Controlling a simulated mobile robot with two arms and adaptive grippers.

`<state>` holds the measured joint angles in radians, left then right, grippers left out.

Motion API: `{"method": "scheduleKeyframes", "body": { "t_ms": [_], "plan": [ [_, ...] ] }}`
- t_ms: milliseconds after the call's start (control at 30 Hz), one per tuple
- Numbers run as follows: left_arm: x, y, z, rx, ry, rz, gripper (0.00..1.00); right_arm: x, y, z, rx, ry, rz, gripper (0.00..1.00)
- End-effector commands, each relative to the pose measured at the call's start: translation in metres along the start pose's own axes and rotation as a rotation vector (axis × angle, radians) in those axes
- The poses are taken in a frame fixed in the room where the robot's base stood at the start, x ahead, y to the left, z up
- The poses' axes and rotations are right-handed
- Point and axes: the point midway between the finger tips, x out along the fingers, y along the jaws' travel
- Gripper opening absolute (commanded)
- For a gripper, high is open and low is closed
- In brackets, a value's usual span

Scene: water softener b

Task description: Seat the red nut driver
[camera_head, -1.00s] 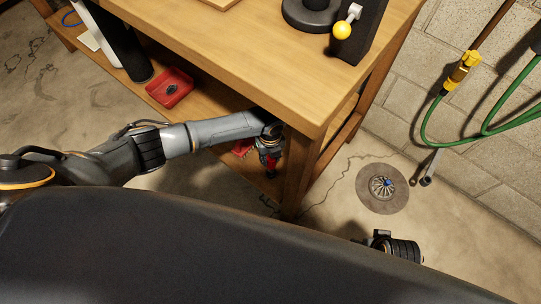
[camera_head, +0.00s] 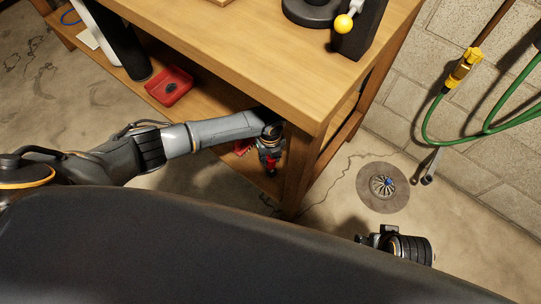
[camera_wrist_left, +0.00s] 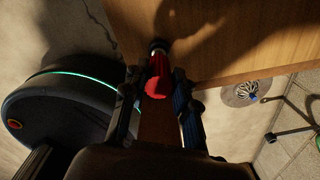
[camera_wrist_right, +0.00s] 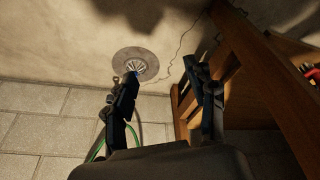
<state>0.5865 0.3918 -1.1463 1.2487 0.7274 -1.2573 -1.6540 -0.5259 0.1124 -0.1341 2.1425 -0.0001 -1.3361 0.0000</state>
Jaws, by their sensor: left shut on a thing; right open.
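The red nut driver (camera_wrist_left: 157,78) is between the fingers of my left gripper (camera_wrist_left: 156,94) in the left wrist view. My left gripper is shut on it. Its short silvery end points at a dark round spot at the edge of the wood; whether it touches there I cannot tell. In the head view my left gripper (camera_head: 270,162) is beside the bench's near corner leg, below the top, and the driver is mostly hidden. My right gripper (camera_wrist_right: 167,80) is open and empty in the right wrist view, above the floor; part of it shows in the head view (camera_head: 366,238).
The wooden bench (camera_head: 250,65) has a lower shelf holding a red tray (camera_head: 168,86). A floor drain (camera_head: 383,187) lies to the bench's right. A green hose (camera_head: 428,132) hangs at the block wall. A yellow-knobbed lever (camera_head: 343,26) stands on the bench.

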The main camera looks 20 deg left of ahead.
Motion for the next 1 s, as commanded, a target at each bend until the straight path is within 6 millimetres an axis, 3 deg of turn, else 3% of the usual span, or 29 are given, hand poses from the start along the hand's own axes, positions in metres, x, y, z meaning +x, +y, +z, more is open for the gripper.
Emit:
{"method": "scheduleKeyframes", "body": {
  "t_ms": [667,700,800,1000],
  "plan": [
    [0.004,0.0,0.0,0.0,0.0,-0.001,0.0,-0.011,0.0,0.001,0.0,0.004,0.001,0.56],
    [0.004,0.0,0.0,0.0,0.0,-0.001,0.32,-0.011,0.0,0.001,0.0,0.003,0.001,0.56],
    [0.004,0.0,0.0,0.0,0.0,-0.001,0.53,-0.011,0.0,0.002,0.0,0.001,0.001,0.56],
    [0.004,0.0,0.0,0.0,0.0,0.0,0.55,-0.01,0.0,0.002,0.0,0.0,0.001,0.56]
  ]
}}
